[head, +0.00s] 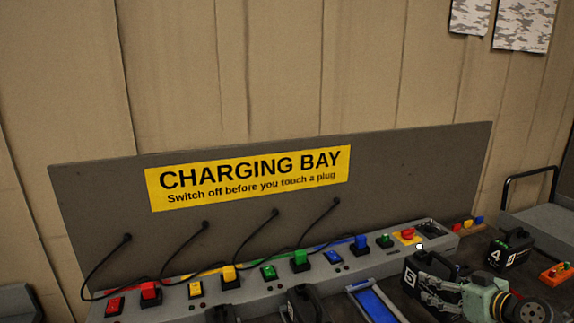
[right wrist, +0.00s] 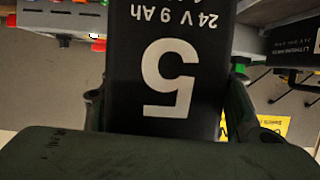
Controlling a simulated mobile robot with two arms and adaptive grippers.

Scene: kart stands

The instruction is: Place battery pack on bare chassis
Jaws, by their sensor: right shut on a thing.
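My right gripper (head: 436,291) is shut on a black battery pack (head: 412,272) marked 5, at the lower right of the head view, in front of the charging strip. In the right wrist view the pack (right wrist: 165,75) fills the middle, its "24V 9Ah" label upside down, with one finger along each side. I cannot tell whether the pack touches anything below. Another black pack (head: 511,247), marked 4, stands to the right of my right gripper. I cannot make out a bare chassis in either view. My left gripper is not in view.
A grey charging strip (head: 205,282) with coloured switches, plugs and cables runs along the backboard (head: 420,170). More black packs (head: 305,302) stand in front of it. A blue-bottomed tray (head: 372,304) lies left of my right gripper. An orange part (head: 556,274) is at far right.

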